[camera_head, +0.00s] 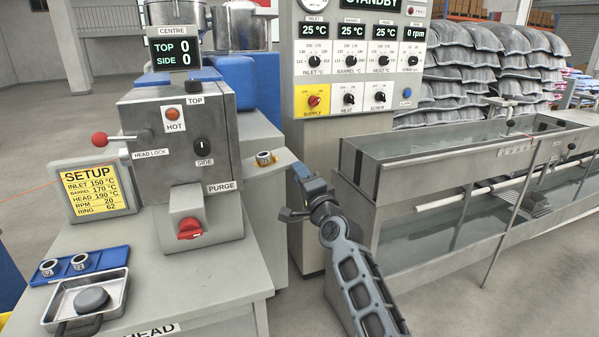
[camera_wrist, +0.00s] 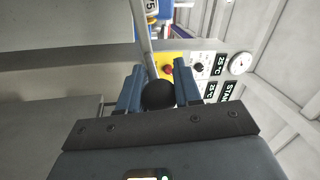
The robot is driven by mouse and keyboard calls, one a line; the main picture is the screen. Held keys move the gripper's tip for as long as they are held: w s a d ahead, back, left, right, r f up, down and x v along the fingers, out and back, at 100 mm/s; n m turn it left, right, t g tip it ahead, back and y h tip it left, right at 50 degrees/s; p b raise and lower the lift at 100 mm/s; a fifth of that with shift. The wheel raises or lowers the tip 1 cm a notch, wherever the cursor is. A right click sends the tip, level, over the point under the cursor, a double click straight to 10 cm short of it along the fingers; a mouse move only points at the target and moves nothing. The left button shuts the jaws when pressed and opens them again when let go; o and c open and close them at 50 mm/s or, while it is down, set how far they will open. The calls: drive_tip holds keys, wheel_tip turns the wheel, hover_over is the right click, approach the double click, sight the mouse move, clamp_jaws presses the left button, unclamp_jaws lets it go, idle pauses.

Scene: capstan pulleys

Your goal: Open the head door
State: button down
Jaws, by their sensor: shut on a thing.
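The grey head (camera_head: 185,135) of the machine stands at left in the head view. Its head lock lever with a red ball (camera_head: 100,140) points left. My gripper (camera_head: 304,178) is to the right of the head, near the end of a pale ledge (camera_head: 280,160); I cannot tell whether this ledge is part of the head door. In the wrist view my gripper (camera_wrist: 160,82) is shut on a black ball knob (camera_wrist: 158,95) between its blue fingers. A thin grey bar (camera_wrist: 143,40) runs up behind the knob. The knob is hidden in the head view.
A steel ring (camera_head: 265,158) sits on the ledge. A blue tray (camera_head: 105,259) with rings and a metal pan (camera_head: 60,306) with a dark disc lie front left. The control panel (camera_head: 360,60) stands behind my gripper, and a long water trough (camera_head: 400,170) at right.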

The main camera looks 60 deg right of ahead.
drive_tip(key=shift+f+m, duration=1.3)
drive_tip(key=shift+f, duration=0.15)
drive_tip(key=c, duration=0.8)
unclamp_jaws()
drive_tip(key=shift+p+v, duration=0.4)
drive_tip(key=shift+v, duration=3.5)
drive_tip(key=shift+a, duration=0.1)
